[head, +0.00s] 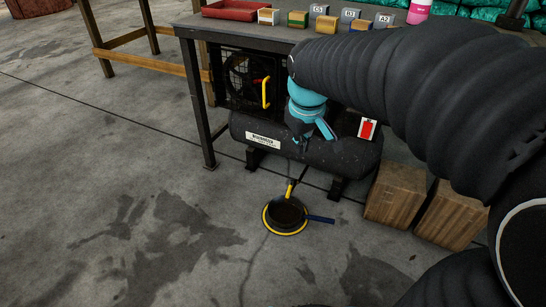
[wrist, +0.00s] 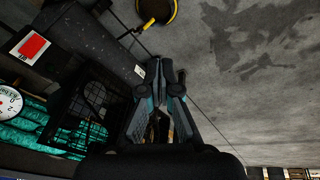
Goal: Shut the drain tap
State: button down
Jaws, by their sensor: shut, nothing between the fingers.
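The compressor's dark tank (head: 330,153) lies under the bench. A small yellow fitting (head: 290,189), which looks like the drain tap, shows below the tank, just above a dark round pan with a yellow rim (head: 285,214). A blue handle (head: 321,219) sticks out to the right at the pan; I cannot tell whether it belongs to pan or tap. My gripper (head: 308,138) is shut and empty, in front of the tank and above the fitting. In the wrist view my gripper (wrist: 165,68) is apart from the yellow fitting (wrist: 148,24) and the pan (wrist: 158,12).
A bench (head: 240,32) carries a red tray (head: 235,10) and several small labelled blocks. A yellow handle (head: 266,93) and a red-marked card (head: 367,129) are on the compressor. Wooden boxes (head: 396,194) stand to the right. The floor at front left is clear.

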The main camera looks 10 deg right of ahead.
aim_at(290, 190)
jog(key=w+a+f+n+g+h+p, duration=0.1)
jog(key=w+a+f+n+g, duration=0.15)
jog(key=w+f, duration=0.75)
jog(key=w+a+f+n+g+p, duration=0.15)
jog(key=w+f+n, duration=0.25)
jog(key=w+f, duration=0.6)
jog(key=w+f+n+p, duration=0.15)
jog(key=w+f, duration=0.35)
jog(key=f, duration=0.5)
jog(key=s+d+f+b, duration=0.1)
jog(key=d+f, duration=0.4)
jog(key=f, duration=0.5)
jog(key=shift+s+n+h, duration=0.3)
jog(key=shift+s+h, duration=0.1)
jog(key=shift+s, duration=0.15)
jog(key=shift+s+a, duration=0.1)
jog(key=shift+a, duration=0.1)
